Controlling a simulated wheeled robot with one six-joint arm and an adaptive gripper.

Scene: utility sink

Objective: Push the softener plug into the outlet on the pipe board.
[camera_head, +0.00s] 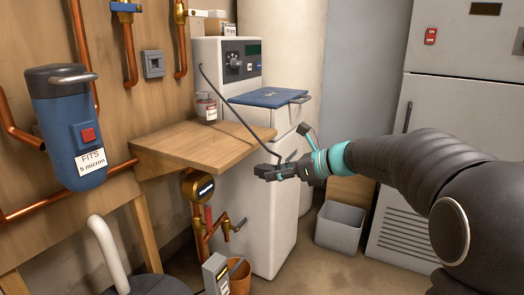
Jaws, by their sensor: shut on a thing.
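The outlet (153,64) is a grey square box on the wooden pipe board (112,75), between copper pipes. The softener (228,62) is the white cabinet with a dial, beyond the wooden shelf. Its dark power cord (232,110) runs from its upper left side down to my gripper (262,172). My gripper is shut on the softener plug at the cord's end, in front of the cabinet, right of the shelf edge. The plug is mostly hidden and hard to tell from the dark fingers. It is well apart from the outlet, lower and to the right.
The wooden shelf (190,148) juts out below the outlet, with a small jar (206,108) at its back. A blue filter housing (68,120) hangs at left. A pipe gauge (198,187) is below the shelf. A grey bin (340,227) stands on the floor behind my arm.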

